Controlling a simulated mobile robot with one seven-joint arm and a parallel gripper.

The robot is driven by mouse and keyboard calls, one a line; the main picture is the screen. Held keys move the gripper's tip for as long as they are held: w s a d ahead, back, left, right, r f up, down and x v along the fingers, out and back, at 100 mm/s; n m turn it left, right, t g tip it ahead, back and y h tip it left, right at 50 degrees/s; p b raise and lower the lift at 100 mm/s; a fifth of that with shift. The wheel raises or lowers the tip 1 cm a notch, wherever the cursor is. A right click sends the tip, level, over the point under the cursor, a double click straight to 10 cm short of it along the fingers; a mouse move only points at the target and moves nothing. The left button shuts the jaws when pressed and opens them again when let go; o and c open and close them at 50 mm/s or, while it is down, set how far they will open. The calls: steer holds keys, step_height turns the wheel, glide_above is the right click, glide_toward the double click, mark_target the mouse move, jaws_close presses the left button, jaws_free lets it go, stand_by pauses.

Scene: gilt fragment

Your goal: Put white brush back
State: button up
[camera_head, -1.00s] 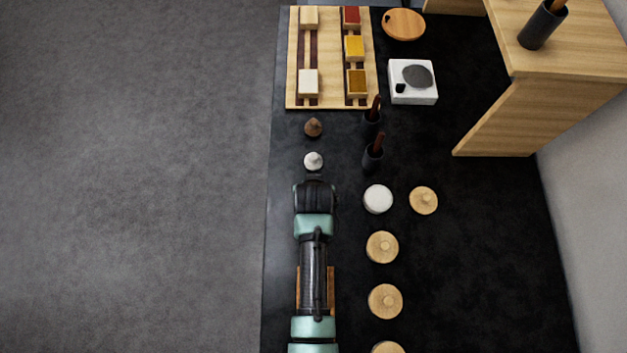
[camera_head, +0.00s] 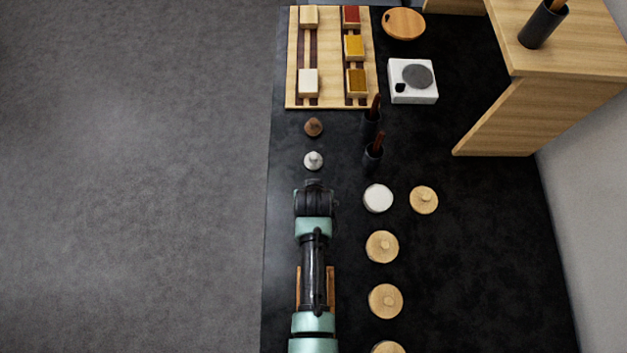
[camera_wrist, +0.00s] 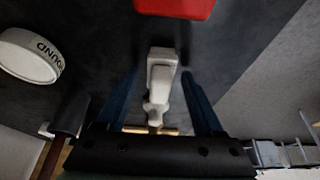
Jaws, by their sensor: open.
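A small white piece with a knobbed top, apparently the white brush (camera_head: 313,161), stands on the black tabletop in the head view. In the wrist view the white brush (camera_wrist: 160,82) looks long and pale and lies between my two finger outlines. My gripper (camera_wrist: 165,100) is open, with one dark blue finger on each side of it. I cannot tell whether either finger touches it. In the head view my gripper (camera_head: 315,196) is just below the brush, and its fingertips are hard to make out.
A brown knobbed piece (camera_head: 313,127) stands beyond the brush. Two dark cups with brown handles, the nearer cup (camera_head: 372,158) included, stand to the right. A white round container (camera_head: 378,198) and wooden lids (camera_head: 382,247) line the right. A wooden tray (camera_head: 331,60) lies at the back.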

steer(key=v, duration=1.2)
steer(key=w+r+t, duration=0.4)
steer(key=w+r, duration=0.3)
steer(key=r, duration=0.4)
steer(key=w+r+t, duration=0.3)
steer(key=w+r, duration=0.4)
steer(key=r, duration=0.4)
step_height(320, 180, up, 17)
steer(key=w+t, duration=0.3)
steer(key=t, duration=0.2)
steer(key=s+r+t, duration=0.3)
steer(key=s+r, duration=0.1)
steer(key=r, duration=0.6)
steer(key=s+r+t, duration=0.4)
steer(key=s+r, duration=0.1)
steer(key=r, duration=0.6)
steer(key=s+r+t, duration=0.3)
steer(key=s+r, duration=0.2)
steer(key=r, duration=0.5)
steer(key=shift+r+t, duration=0.2)
steer(key=shift+t, duration=0.2)
steer(key=shift+d, duration=0.1)
